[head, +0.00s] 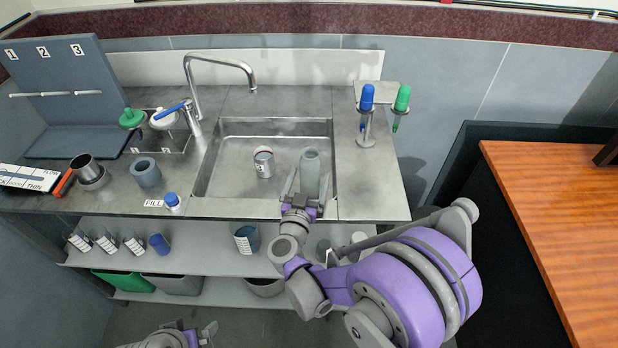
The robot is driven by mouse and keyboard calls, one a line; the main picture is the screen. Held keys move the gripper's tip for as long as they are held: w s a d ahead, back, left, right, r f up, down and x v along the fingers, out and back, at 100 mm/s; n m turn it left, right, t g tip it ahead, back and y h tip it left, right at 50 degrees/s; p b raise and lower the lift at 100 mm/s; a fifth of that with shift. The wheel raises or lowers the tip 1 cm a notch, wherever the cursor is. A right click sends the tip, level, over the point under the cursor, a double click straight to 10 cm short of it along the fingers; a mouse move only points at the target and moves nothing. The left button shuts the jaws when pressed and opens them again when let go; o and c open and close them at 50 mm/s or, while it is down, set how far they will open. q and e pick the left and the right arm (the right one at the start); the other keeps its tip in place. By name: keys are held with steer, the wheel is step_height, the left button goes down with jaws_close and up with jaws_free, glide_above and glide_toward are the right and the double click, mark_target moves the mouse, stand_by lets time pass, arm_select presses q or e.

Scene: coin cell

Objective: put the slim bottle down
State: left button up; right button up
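A slim grey-green bottle (310,172) stands upright between the fingers of my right gripper (308,188), over the right front part of the sink. The fingers are on either side of it and look shut on it. The gripper hides its lower end, so I cannot tell whether it touches anything below. My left gripper (192,334) is low at the bottom edge, in front of the bench and away from it. Its fingers look apart with nothing between them.
The steel sink (230,160) holds a labelled can (263,162) left of the bottle. A faucet (194,90) arches behind. A stand (366,138) with blue and green tools is at right. Bare counter lies at right (375,190).

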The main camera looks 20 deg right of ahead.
steer(key=shift+r, duration=0.1)
